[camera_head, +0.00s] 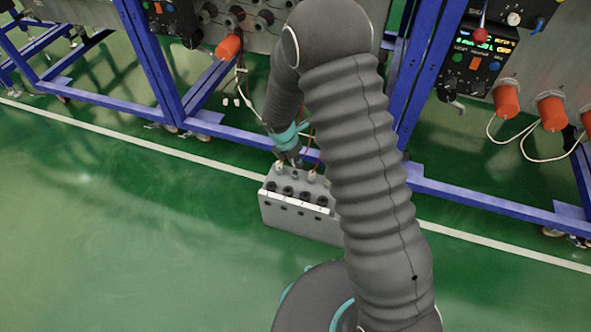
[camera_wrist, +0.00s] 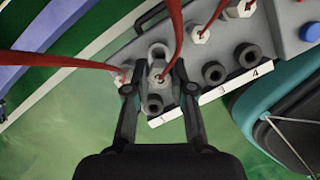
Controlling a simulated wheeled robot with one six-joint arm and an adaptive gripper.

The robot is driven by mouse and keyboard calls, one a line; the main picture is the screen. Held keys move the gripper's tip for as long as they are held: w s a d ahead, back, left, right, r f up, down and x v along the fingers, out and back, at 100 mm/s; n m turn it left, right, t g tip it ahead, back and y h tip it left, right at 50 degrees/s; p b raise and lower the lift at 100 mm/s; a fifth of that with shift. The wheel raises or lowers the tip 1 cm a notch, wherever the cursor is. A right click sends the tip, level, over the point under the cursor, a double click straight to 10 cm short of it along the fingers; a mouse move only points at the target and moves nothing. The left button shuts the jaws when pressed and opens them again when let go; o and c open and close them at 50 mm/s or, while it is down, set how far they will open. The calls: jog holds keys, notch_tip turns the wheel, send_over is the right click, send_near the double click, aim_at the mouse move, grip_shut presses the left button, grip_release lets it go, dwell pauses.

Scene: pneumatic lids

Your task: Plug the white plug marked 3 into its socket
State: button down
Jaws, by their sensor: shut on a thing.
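A grey socket block (camera_head: 300,226) stands on the floor under my gripper (camera_head: 291,160). In the wrist view my gripper (camera_wrist: 159,74) is shut on a white plug (camera_wrist: 158,79) with a red cord, above the block. Its number cannot be read. A dark socket (camera_wrist: 153,104) sits just below the held plug, near label 1. The sockets by labels 3 (camera_wrist: 213,73) and 4 (camera_wrist: 247,55) look empty. Label 2 is hidden by a finger. Other white plugs stand at the back, left (camera_wrist: 122,78) and right (camera_wrist: 201,35) of the held one.
Red cords run from the plugs across the wrist view. A blue button (camera_wrist: 310,31) sits at the block's right. Blue frames (camera_head: 489,200) with grey panels and orange caps (camera_head: 507,100) stand behind. The green floor is clear at the left front.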

jog(key=shift+r+p, duration=0.5)
jog(key=shift+r, duration=0.2)
jog(key=s+a+b, duration=0.2)
jog(key=s, duration=0.4)
jog(key=shift+s+a, duration=0.2)
jog(key=shift+s, duration=0.1)
dwell(0.6)
jog(key=shift+s+d+b, duration=0.15)
jog(key=shift+s+d, duration=0.15)
jog(key=shift+d, duration=0.6)
jog(key=shift+s+d+b, duration=0.15)
jog(key=shift+s+d, duration=0.2)
jog(key=shift+d, duration=0.55)
jog(key=shift+s+d+b, duration=0.15)
jog(key=shift+s+d, duration=0.15)
jog(key=shift+d, duration=0.6)
jog(key=shift+f, duration=0.15)
jog(key=shift+f+b, duration=1.35)
jog(key=shift+f, duration=0.25)
jog(key=shift+f+b, duration=0.8)
jog(key=shift+f, duration=0.45)
